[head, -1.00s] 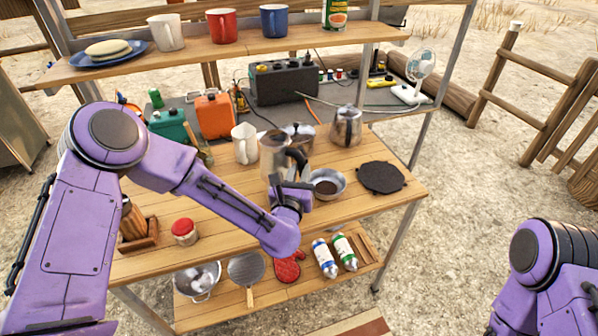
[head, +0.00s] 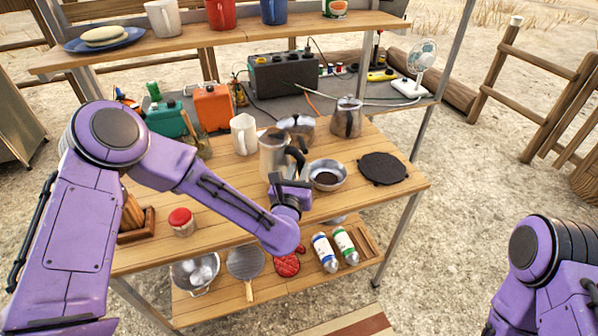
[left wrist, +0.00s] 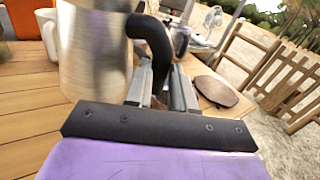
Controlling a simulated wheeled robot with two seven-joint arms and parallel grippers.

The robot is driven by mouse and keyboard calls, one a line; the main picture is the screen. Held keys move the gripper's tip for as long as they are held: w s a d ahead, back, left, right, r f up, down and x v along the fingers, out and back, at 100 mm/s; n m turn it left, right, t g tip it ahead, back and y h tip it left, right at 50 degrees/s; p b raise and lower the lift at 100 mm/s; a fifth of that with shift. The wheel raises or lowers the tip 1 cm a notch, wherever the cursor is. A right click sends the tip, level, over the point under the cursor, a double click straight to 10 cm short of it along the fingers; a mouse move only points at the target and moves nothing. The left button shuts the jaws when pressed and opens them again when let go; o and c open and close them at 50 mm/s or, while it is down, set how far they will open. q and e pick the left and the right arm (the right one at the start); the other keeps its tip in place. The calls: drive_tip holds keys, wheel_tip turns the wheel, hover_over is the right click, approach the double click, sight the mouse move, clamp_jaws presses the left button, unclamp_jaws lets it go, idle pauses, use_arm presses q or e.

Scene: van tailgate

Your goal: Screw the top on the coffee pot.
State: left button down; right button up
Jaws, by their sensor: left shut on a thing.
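A tall silver metal pot part (head: 273,153), with a black curved handle (head: 297,160), stands out over the middle of the table. I take it to be the coffee pot's top. My left gripper (head: 289,186) is shut on this handle. In the left wrist view the metal body (left wrist: 92,55) fills the upper left, and the handle (left wrist: 150,40) runs down between the fingers (left wrist: 160,88). Whether its bottom touches the table is hidden. Just right of it is a round silver vessel (head: 340,176) with dark contents, possibly the pot's base. My right gripper is out of view.
Behind stand a white pitcher (head: 243,134), a low silver pot (head: 297,128) and a metal pot (head: 347,118). A dark round plate (head: 383,168) lies to the right. A red-lidded jar (head: 181,222) is front left. An upper shelf (head: 190,45) overhangs the back.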

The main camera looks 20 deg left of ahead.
use_arm(q)
drive_tip(key=shift+b, duration=0.4)
drive_tip(key=shift+w+d, duration=0.1)
drive_tip(key=shift+w, duration=0.1)
drive_tip(key=shift+w+d+f+b, duration=0.15)
drive_tip(key=shift+w+b, duration=0.1)
drive_tip(key=shift+w, duration=0.25)
drive_tip(key=shift+w+d+r+b, duration=0.15)
drive_tip(key=shift+w+b, duration=0.1)
drive_tip(key=shift+w, duration=0.2)
drive_tip(key=shift+f, duration=0.2)
